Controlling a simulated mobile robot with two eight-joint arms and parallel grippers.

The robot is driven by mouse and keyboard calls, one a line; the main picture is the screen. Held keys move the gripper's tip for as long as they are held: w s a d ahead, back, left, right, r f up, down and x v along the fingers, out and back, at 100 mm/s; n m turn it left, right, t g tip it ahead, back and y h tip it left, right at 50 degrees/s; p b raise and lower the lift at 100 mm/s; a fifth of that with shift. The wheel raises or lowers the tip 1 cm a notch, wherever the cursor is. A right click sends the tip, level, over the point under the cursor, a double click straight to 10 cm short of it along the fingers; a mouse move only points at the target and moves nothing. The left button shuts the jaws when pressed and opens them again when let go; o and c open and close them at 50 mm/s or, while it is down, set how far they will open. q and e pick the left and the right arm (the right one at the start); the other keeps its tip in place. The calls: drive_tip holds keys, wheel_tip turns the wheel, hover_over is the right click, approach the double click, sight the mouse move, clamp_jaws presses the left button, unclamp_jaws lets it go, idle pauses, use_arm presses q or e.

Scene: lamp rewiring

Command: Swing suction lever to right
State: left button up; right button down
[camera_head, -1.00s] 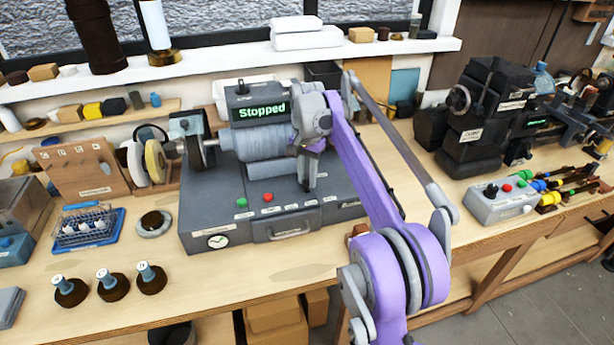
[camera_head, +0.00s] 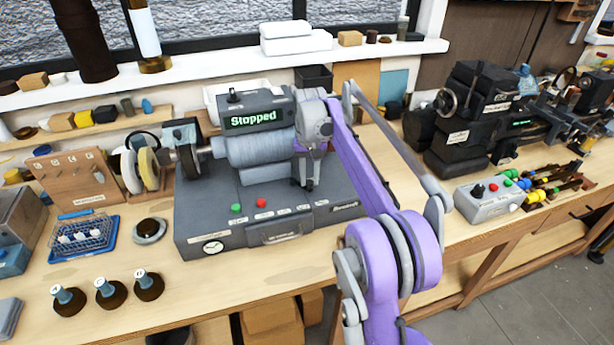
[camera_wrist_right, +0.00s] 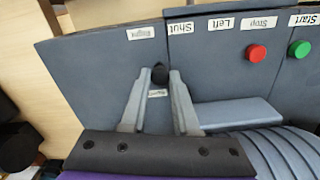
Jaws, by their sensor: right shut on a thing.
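The suction lever shows as a black knob (camera_wrist_right: 159,74) in the right wrist view, with a small label just below it. It stands on the grey top of the winding machine (camera_head: 215,215), nearest the label "Right" (camera_wrist_right: 148,33); the labels "Shut" (camera_wrist_right: 181,28) and "Left" (camera_wrist_right: 222,24) lie further along. My right gripper (camera_wrist_right: 160,79) has its two fingers closed about the knob. My left gripper is not in view.
The machine's display (camera_head: 255,118) reads "Stopped". A green button (camera_head: 236,209) and a red button (camera_head: 262,203) sit on its front left. The ribbed grey drum (camera_head: 258,147) is close beside my right gripper. A control box (camera_head: 488,200) stands at the right.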

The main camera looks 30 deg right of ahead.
sight(310, 181)
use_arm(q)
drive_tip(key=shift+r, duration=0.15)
use_arm(e)
drive_tip(key=shift+d+n, duration=0.2)
drive_tip(key=shift+n, duration=0.1)
drive_tip(key=c, duration=0.7)
unclamp_jaws()
drive_tip(key=shift+w, duration=0.1)
drive_tip(key=shift+o, duration=0.2)
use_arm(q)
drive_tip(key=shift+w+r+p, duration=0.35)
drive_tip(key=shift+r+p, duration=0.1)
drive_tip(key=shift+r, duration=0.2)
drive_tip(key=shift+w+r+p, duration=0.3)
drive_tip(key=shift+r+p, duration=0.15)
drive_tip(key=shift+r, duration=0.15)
use_arm(e)
wheel_tip(310, 181, up, 11)
drive_tip(key=shift+f, duration=0.1)
